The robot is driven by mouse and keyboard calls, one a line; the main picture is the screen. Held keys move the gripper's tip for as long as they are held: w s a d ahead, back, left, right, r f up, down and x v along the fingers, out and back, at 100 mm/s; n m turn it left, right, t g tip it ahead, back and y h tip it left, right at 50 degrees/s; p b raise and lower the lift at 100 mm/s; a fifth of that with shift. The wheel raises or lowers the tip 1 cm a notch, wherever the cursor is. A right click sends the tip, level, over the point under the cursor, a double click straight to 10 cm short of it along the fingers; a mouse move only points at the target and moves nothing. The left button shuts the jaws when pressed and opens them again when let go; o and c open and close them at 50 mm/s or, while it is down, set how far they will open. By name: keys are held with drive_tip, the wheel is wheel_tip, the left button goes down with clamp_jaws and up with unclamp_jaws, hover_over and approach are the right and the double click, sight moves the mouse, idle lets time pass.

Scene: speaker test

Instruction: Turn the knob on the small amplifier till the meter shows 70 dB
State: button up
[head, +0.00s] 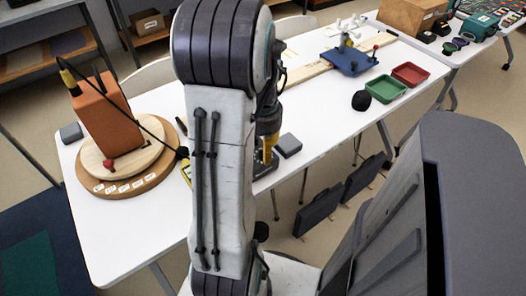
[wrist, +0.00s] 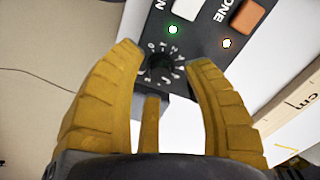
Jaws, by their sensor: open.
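The amplifier's dark front panel (wrist: 200,45) shows in the wrist view, with a dark round knob (wrist: 160,67) inside a ring of white marks. My gripper (wrist: 165,58) is open, its yellow fingers on either side of the knob with gaps showing; I cannot tell how deep they reach. My gripper also shows in the head view (head: 266,152), low over the white table's near edge and partly behind my arm. A yellow handheld device (head: 186,172), perhaps the meter, is mostly hidden by my arm; no reading is legible.
An orange speaker (head: 108,118) stands tilted on a round wooden turntable (head: 150,182) at left. A dark grey block (head: 288,145) lies right of my gripper. A blue fixture (head: 348,61), green tray (head: 385,89) and red tray (head: 410,75) are farther right.

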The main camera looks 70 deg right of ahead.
drive_tip(key=shift+f, duration=0.7)
clamp_jaws()
